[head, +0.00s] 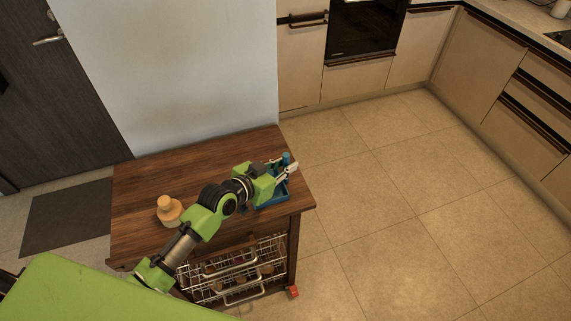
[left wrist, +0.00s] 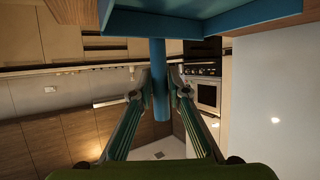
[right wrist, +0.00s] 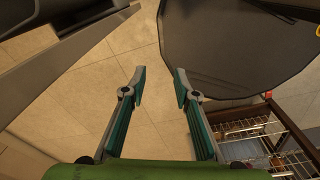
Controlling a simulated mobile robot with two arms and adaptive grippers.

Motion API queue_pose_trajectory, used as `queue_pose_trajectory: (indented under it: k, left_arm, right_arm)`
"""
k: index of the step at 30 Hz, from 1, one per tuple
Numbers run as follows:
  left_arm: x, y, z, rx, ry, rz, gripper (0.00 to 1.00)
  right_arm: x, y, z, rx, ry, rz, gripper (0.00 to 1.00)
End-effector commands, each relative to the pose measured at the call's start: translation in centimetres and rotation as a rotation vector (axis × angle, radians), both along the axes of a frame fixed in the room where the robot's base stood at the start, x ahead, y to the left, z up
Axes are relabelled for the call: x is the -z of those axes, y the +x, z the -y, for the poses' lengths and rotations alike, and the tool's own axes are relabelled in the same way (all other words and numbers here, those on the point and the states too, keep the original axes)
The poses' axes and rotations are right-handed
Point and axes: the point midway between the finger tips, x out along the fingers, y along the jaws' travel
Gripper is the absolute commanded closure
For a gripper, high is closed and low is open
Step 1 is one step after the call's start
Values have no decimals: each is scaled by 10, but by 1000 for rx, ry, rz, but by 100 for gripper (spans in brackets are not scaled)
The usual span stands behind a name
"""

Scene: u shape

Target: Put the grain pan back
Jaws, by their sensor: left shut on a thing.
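The blue grain pan (head: 272,203) is at the right end of the wooden cart top (head: 205,170), partly hidden by my left arm. My left gripper (head: 290,168) is shut on the pan's blue upright handle. In the left wrist view the handle (left wrist: 159,75) stands between the fingertips, joined to the pan body (left wrist: 185,27). I cannot tell whether the pan touches the cart top. My right gripper (right wrist: 158,85) shows only in the right wrist view, open and empty above the tiled floor.
A light wooden lidded piece (head: 169,209) stands on the cart left of my arm. A wire basket (head: 235,272) is under the cart top. Kitchen cabinets (head: 500,85) line the back and right. The tiled floor (head: 400,210) right of the cart is clear.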

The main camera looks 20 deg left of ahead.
Motion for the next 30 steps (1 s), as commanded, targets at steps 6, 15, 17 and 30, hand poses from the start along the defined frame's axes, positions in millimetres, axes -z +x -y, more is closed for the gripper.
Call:
queue_pose_trajectory:
  k: [6,15,17,30]
  left_arm:
    - [2,0,0,0,0,-1,67]
    - [0,0,0,0,0,0,67]
    - [-1,-2,-1,0,0,0,67]
    - [-28,-66,-30,1,3,-1,67]
  right_arm:
    - [1,1,3,0,-3,2,72]
    - [0,3,3,0,-3,4,72]
    - [0,3,3,0,-3,4,72]
    - [13,4,2,0,-3,7,72]
